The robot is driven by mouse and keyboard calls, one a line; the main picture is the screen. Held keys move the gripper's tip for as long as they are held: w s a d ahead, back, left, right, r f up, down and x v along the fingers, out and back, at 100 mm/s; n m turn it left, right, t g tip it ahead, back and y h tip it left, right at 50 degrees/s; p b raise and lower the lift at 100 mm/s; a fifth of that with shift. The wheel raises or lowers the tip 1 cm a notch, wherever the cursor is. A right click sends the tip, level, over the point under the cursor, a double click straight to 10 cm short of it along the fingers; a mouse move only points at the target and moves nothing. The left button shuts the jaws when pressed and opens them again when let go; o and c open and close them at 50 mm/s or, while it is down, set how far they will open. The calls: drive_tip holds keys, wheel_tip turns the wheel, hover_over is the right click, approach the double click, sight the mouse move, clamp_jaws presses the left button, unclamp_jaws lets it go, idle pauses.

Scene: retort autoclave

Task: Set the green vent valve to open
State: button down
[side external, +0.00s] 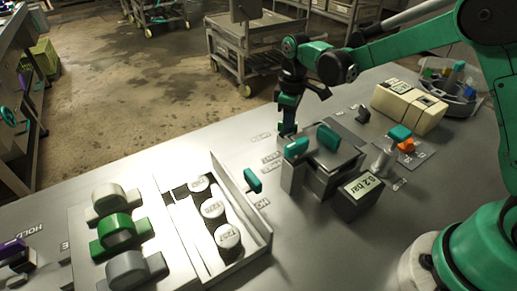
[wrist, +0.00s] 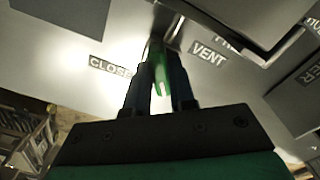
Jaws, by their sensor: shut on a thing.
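The green vent valve handle (wrist: 160,72) shows in the wrist view between my gripper's two dark fingers (wrist: 160,90). The fingers are shut on it. A CLOSED label (wrist: 110,67) lies to its left and a VENT label (wrist: 208,54) to its right; no label reading open can be made out. In the side external view my gripper (side external: 288,130) points down at the far side of the panel, behind the teal-handled block. The valve itself is hidden or too small to tell there.
Close by stands a dark block with a teal handle (side external: 328,138) and a 0.2 bar display (side external: 364,187). A tray (side external: 262,232) holding several round canisters is nearer the camera. Cream boxes (side external: 409,107) and an orange part (side external: 406,146) sit to the right.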

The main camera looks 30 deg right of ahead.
drive_tip(key=c, duration=0.7)
unclamp_jaws()
drive_tip(key=shift+c, duration=0.2)
drive_tip(key=shift+r, duration=2.85)
